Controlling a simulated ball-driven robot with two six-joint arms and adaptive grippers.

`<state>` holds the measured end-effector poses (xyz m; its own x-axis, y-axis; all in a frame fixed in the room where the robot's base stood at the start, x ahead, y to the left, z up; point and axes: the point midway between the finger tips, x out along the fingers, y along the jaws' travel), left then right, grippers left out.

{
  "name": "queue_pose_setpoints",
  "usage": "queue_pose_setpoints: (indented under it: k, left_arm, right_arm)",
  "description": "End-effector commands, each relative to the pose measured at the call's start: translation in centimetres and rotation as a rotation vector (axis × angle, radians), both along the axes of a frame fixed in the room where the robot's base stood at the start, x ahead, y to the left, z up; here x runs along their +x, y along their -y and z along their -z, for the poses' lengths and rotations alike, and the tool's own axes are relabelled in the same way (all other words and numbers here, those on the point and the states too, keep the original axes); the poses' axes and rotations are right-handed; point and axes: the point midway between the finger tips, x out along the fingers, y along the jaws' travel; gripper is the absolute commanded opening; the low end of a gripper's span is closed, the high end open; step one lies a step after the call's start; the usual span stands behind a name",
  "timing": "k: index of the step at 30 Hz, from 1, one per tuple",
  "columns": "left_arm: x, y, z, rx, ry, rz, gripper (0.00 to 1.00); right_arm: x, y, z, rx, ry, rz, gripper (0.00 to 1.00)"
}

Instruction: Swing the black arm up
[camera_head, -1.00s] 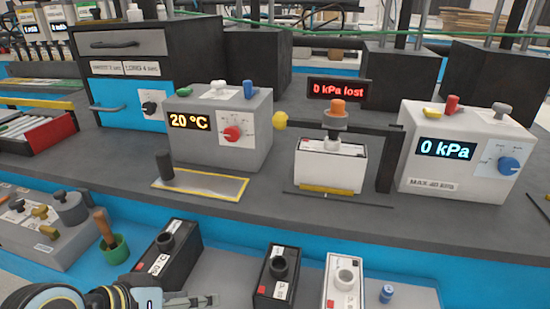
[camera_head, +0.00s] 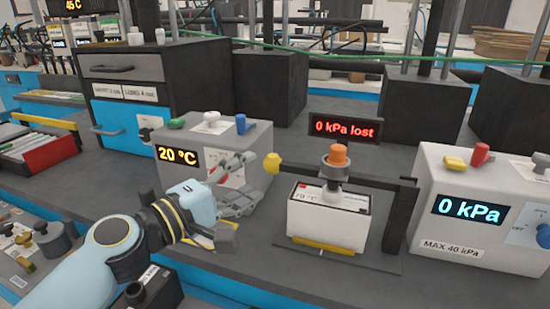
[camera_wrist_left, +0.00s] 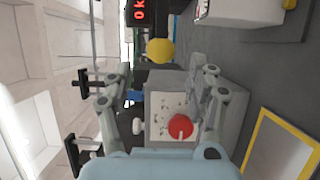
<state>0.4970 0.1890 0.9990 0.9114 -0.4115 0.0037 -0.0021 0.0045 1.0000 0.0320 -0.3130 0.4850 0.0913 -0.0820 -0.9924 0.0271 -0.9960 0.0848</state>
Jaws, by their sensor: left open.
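The black arm (camera_head: 376,178) lies level across the white battery, from a black post (camera_head: 397,215) on the right to a yellow ball (camera_head: 271,163) at its left end. A grey press with an orange knob (camera_head: 338,153) sits over the white battery (camera_head: 328,220). My left gripper (camera_head: 250,180) is open and empty, just left of the yellow ball, in front of the grey 20 °C box. In the left wrist view the yellow ball (camera_wrist_left: 160,50) shows beyond the two spread fingers, apart from them. My right gripper is not in view.
The 20 °C box (camera_head: 215,135) with its red dial (camera_wrist_left: 180,126) stands behind my left gripper. The 0 kPa box (camera_head: 470,200) stands right of the post. A "0 kPa lost" sign (camera_head: 345,129) is above the arm. A yellow-edged plate (camera_wrist_left: 280,150) lies nearby.

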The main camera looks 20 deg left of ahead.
Motion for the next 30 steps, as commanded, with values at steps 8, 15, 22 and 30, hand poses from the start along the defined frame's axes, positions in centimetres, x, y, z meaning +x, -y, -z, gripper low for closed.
queue_pose_setpoints:
  k: [8,15,22,30]
  left_arm:
    - [4.8,2.2,-0.2,0.001,0.001,0.001,0.58]
    - [6.3,3.0,0.0,0.003,0.0,0.003,0.58]
    - [6.3,3.0,0.0,0.004,-0.001,0.003,0.58]
    - [6.3,3.0,0.0,0.004,-0.001,0.003,0.24]
  right_arm:
    - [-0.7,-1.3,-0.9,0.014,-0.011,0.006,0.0]
    - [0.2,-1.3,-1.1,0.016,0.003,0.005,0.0]
    - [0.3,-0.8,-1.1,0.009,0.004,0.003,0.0]
    - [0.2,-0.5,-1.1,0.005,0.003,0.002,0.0]
